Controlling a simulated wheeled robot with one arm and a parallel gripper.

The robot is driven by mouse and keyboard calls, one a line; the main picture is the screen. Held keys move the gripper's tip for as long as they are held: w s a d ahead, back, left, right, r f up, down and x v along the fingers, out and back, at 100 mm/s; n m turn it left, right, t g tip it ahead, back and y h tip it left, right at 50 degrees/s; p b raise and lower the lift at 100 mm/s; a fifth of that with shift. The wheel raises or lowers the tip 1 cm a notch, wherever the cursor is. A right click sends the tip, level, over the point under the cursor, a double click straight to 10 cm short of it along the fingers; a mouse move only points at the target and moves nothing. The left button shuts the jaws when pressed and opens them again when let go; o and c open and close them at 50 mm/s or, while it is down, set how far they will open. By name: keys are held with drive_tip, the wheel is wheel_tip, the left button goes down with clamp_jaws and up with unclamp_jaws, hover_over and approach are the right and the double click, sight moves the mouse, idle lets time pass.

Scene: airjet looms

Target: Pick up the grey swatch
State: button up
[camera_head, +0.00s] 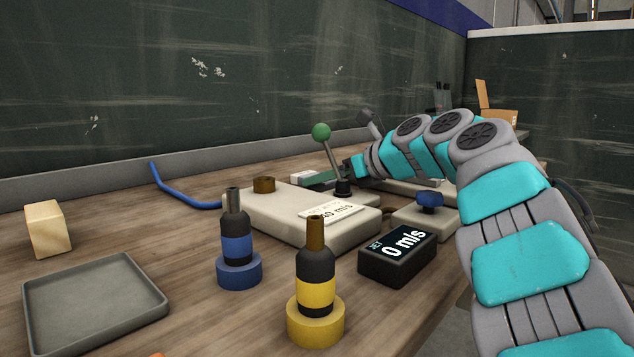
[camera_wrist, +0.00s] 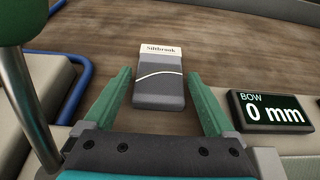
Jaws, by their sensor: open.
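The grey swatch (camera_wrist: 159,88) shows in the wrist view, lying on the wooden tabletop. It is two-toned grey with a pale curved line and a white label reading "Siltbrook" at its far end. My gripper (camera_wrist: 159,76) is open, with one green finger on each side of the swatch. There is a gap between the swatch and each finger, and I cannot tell how high the fingers are above the table. In the head view my gripper (camera_head: 322,180) is behind the green-knobbed lever; I cannot clearly make out the swatch there.
A green-knobbed lever (camera_head: 325,145) stands close to my gripper. A "BOW 0 mm" display (camera_wrist: 269,112) is to the right in the wrist view. A beige unit (camera_head: 290,215), blue bottle (camera_head: 236,245), yellow bottle (camera_head: 316,285) and grey tray (camera_head: 95,300) are nearer in the head view.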

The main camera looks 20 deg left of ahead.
drive_tip(key=shift+a+f, duration=0.1)
drive_tip(key=shift+a, duration=0.15)
drive_tip(key=c, duration=1.3)
wheel_tip(320, 180, up, 18)
drive_tip(key=p, duration=1)
